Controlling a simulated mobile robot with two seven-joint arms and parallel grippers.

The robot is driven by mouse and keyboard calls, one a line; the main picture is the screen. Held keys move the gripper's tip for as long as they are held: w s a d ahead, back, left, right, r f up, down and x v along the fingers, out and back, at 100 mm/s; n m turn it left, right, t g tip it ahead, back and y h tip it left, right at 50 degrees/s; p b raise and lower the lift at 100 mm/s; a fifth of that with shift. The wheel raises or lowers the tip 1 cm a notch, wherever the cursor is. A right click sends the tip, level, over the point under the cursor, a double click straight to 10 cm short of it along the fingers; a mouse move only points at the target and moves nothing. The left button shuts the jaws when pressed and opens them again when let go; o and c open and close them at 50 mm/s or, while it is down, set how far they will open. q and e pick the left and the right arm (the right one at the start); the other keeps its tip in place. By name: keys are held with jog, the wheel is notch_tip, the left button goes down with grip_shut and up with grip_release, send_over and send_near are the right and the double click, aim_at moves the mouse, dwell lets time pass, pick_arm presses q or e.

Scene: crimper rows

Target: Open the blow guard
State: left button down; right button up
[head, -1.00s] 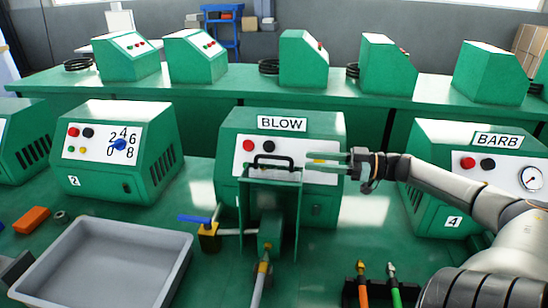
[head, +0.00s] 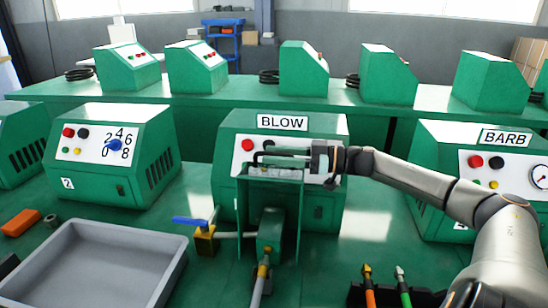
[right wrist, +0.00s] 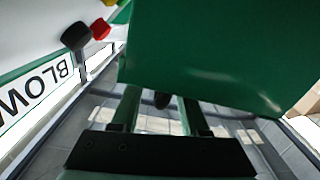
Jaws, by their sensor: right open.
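The BLOW machine (head: 226,160) is a green box with a red and a black button on its white face. The blow guard (head: 243,212) stands in front of it, with green side panels and a black handle (head: 258,157) at its top. My right gripper (head: 280,160) is open at the handle, reaching in from the right and hiding part of it. In the right wrist view, my two fingers (right wrist: 158,110) are apart, with a small dark piece between them, possibly the handle. The green surface above them is close. My left gripper is not in view.
A brass valve with a blue lever (head: 205,235) stands left of the guard. A grey tray (head: 178,262) lies at the front left. The BARB machine (head: 440,165) is at the right, behind my right arm. Orange and green tools (head: 385,290) stand in front.

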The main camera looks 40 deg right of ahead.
jog(key=shift+w+a, duration=0.2)
jog(key=shift+w, duration=0.05)
grip_shut()
dwell(0.4)
jog(key=shift+r, duration=0.1)
dwell(1.0)
